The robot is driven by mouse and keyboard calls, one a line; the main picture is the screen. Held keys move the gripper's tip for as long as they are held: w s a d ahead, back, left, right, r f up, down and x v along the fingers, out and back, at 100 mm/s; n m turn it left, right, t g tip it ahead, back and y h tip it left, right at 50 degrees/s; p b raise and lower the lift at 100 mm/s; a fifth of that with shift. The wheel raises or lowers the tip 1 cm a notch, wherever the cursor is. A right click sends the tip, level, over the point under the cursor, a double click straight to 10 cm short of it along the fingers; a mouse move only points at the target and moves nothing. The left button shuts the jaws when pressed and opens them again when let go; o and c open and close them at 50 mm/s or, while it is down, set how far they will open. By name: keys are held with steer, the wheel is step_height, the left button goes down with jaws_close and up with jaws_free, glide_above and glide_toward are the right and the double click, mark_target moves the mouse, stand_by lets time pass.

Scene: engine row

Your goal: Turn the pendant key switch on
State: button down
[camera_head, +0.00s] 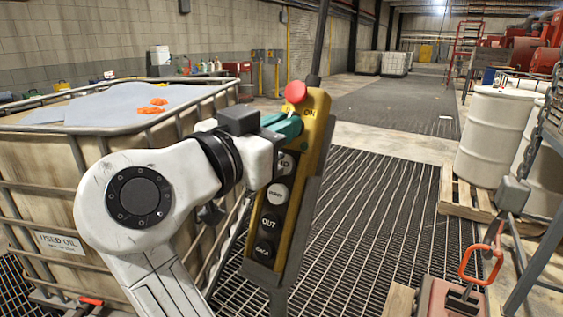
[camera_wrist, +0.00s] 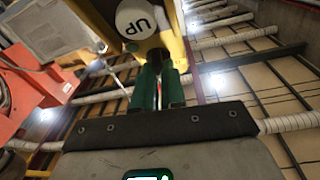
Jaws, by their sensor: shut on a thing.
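The yellow pendant (camera_head: 315,135) hangs from a dark cable in the middle of the head view, leaning slightly. It has a red mushroom button (camera_head: 296,92) on top, an "ON" label beside it and several round buttons below. My gripper (camera_head: 290,127), with teal fingers, reaches the pendant from the left, just under the red button. In the wrist view the green fingers (camera_wrist: 161,68) are close together against the yellow face, next to the white "UP" button (camera_wrist: 137,18). They are shut on the key, which they and my wrist mostly hide; its angle cannot be told.
A caged used-oil tank (camera_head: 60,185) stands close on the left, with a grey sheet and orange gloves on top. White drums (camera_head: 493,135) stand on a pallet at right. A red-handled device (camera_head: 455,297) is at front right. The grated floor behind the pendant is clear.

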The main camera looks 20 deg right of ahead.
steer(key=shift+w+m+g+h+b, duration=0.1)
steer(key=shift+m+g+h+b, duration=0.1)
steer(key=shift+m+g+b, duration=0.85)
steer(key=shift+w+m+g+h+b, duration=0.15)
steer(key=shift+m+g+b, duration=0.4)
steer(key=shift+m+b, duration=0.95)
steer(key=shift+s+m+p, duration=0.1)
steer(key=shift+m+p, duration=0.2)
steer(key=shift+m, duration=0.25)
steer(key=c, duration=1.2)
jaws_free()
steer(key=v, duration=1.1)
steer(key=shift+b, duration=0.3)
steer(key=shift+a, duration=0.1)
